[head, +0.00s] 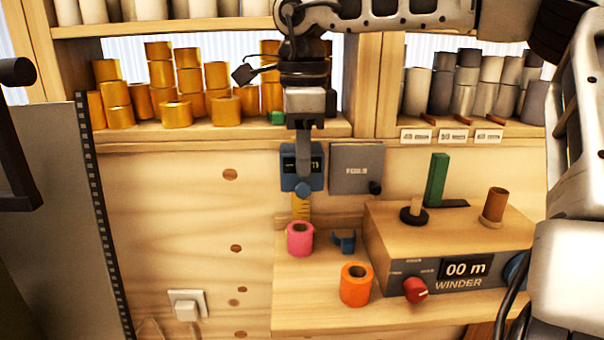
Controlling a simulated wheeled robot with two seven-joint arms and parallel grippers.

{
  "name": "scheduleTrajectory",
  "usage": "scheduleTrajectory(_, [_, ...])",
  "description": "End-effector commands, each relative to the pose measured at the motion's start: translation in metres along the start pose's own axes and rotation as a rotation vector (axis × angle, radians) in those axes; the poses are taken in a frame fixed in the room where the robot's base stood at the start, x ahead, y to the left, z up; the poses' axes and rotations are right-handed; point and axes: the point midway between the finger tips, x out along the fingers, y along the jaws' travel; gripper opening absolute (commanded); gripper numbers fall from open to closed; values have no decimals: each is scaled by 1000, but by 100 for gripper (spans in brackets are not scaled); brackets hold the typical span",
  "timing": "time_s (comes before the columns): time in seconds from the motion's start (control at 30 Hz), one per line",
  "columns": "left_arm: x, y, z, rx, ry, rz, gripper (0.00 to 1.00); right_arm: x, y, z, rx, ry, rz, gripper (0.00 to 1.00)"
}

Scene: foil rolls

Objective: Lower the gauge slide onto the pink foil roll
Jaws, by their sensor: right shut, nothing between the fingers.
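The pink foil roll (300,240) stands upright on the light wooden shelf. Above it, the blue-grey gauge slide (288,176), with a small dark display, sits on a yellow scale (300,207). The slide is apart from the roll, with part of the scale showing between them. My right gripper (303,168) points down in front of the slide, shut and empty. Its fingers cover part of the slide's face, and I cannot tell whether they touch it. A blue knob (303,188) shows at the slide's lower front.
An orange roll (355,285) and a small blue holder (344,240) stand near the pink roll. The winder (450,255) fills the shelf's right side. A grey box (356,168) is beside the slide. Gold rolls (176,113) line the rack behind.

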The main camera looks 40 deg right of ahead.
Motion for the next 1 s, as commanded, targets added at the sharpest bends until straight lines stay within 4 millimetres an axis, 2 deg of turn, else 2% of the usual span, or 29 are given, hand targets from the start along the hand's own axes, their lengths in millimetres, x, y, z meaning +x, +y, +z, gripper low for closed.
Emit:
scheduleTrajectory(0.57, [0,0,1,1,-2,-1,36,0,0,0,0,0,0,0])
scheduleTrajectory(1.0, [4,0,7,1,-2,0,36,10,0,0,0,0,0,0])
